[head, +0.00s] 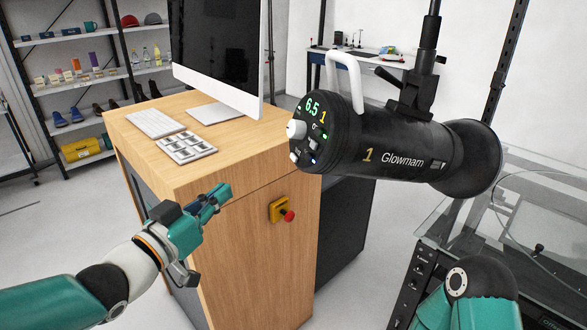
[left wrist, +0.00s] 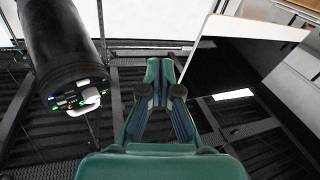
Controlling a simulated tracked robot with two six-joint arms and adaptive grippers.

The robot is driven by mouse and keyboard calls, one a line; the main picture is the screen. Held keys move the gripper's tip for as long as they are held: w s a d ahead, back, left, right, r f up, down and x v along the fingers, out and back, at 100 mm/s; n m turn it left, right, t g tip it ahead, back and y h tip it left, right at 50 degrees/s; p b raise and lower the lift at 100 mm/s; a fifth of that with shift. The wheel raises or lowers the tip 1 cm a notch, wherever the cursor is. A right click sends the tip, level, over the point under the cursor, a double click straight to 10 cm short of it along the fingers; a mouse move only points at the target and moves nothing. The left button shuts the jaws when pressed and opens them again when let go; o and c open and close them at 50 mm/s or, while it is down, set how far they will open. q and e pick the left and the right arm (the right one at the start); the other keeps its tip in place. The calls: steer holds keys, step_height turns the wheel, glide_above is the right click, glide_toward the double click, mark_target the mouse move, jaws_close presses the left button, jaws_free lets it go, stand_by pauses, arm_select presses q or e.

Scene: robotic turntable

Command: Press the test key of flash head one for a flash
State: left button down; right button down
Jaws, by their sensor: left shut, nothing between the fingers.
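Flash head one (head: 400,150) is a black cylinder marked "1 Glowmam", hung on a stand at the right of the head view. Its rear panel (head: 311,138) faces left, with a green "6.5", a yellow "1", a white knob (head: 296,130) and several small lit keys. The key labels are too small to tell the test key. My left gripper (head: 222,192) is shut and empty, below and left of the panel, apart from it. In the left wrist view the shut fingers (left wrist: 160,78) are right of the flash head (left wrist: 62,40) and its lit panel (left wrist: 76,96). My right gripper is out of view.
A wooden cabinet (head: 262,250) carries a monitor (head: 217,45), a keyboard (head: 156,123) and a keypad (head: 187,148). A red stop button (head: 289,215) is on its side. A glass turntable (head: 540,225) stands at the right. A white handle (head: 344,78) tops the flash head.

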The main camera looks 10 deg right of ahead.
mark_target(294, 158)
arm_select(q)
steer(key=s+r+m+h, duration=0.3)
steer(key=s+r+h, duration=0.1)
steer(key=r, duration=0.7)
steer(key=shift+s+d+r+m+b, duration=0.3)
steer(key=shift+s+d+b, duration=0.15)
steer(key=shift+s, duration=0.25)
steer(key=shift+d+f, duration=0.1)
steer(key=shift+f, duration=0.05)
steer(key=w+d+f+b, duration=0.2)
steer(key=d+b, duration=0.2)
steer(key=d, duration=0.4)
steer(key=shift+f, duration=0.4)
steer(key=shift+w+a, duration=0.1)
steer(key=shift+b, duration=0.3)
steer(key=shift+d+b, duration=0.3)
steer(key=shift+d, duration=0.1)
